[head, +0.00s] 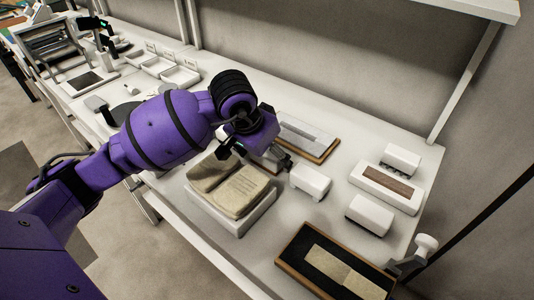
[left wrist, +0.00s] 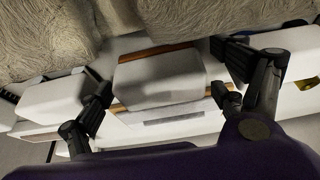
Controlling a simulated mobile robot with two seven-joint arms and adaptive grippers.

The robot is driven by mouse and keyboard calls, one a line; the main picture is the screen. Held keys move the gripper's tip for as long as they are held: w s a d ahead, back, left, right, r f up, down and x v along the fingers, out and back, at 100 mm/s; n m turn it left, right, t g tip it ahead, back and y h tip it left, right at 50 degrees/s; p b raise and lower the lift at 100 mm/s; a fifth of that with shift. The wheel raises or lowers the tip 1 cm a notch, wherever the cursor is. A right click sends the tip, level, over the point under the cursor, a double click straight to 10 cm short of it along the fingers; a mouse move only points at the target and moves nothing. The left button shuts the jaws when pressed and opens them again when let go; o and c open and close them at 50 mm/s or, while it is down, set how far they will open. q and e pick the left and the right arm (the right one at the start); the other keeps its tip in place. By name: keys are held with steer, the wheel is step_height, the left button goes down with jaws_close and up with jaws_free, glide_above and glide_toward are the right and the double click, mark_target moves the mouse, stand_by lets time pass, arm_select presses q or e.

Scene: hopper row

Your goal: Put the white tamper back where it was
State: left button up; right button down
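No thing can be told for certain as the white tamper. Several white blocks lie on the bench: one (head: 310,181) just right of my left gripper, one (head: 401,160) by a white tray, and one (head: 369,215) nearer the front. A white knobbed piece (head: 425,243) stands at the right edge. My left gripper (head: 282,158) is low over the bench, beside the fibre-filled box (head: 240,220). In the left wrist view its fingers (left wrist: 170,100) are apart, with a white block (left wrist: 160,80) showing between them; contact cannot be told. My right gripper is out of view.
A wood-framed tray (head: 322,152) lies behind my left gripper. A dark wood-edged tray (head: 290,262) with a tan slab lies at the front right. A white tray with a brown strip (head: 388,186) is on the right. Small white bins (head: 180,76) line the back left.

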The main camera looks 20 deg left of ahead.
arm_select(q)
steer(key=shift+r, duration=0.5)
steer(key=v, duration=1.1)
steer(key=shift+r, duration=0.15)
steer(key=shift+s, duration=0.15)
